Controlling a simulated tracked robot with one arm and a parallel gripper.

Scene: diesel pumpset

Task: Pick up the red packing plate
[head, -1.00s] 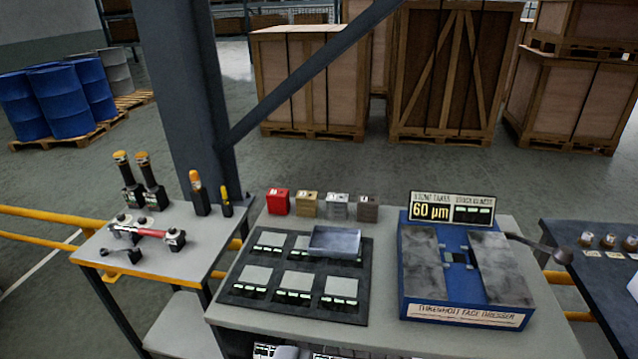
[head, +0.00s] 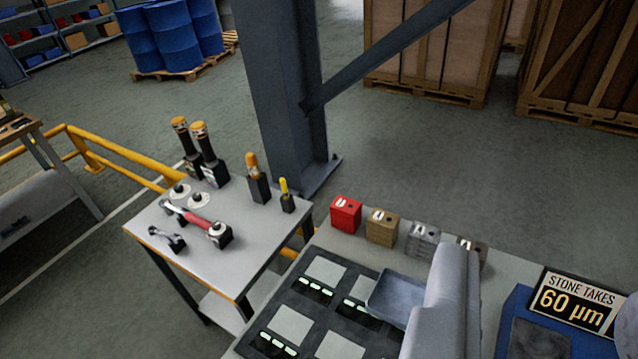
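The red packing plate appears to be the small red block (head: 345,214) with a pale label on its front. It stands at the left end of a row at the back edge of the grey bench (head: 334,240), beside a tan block (head: 382,227). Nothing touches it from my side. A smooth grey part of mine, seemingly my gripper (head: 455,265), rises from the bottom edge, right of and nearer than the red block. Its fingertips cannot be made out, and it hides part of the bench.
A grey metal block (head: 422,239) continues the row. A shallow grey tray (head: 394,297) lies on the black board (head: 303,312). A side table (head: 250,232) holds tools at left. A dark steel column (head: 278,90) with a diagonal brace stands behind.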

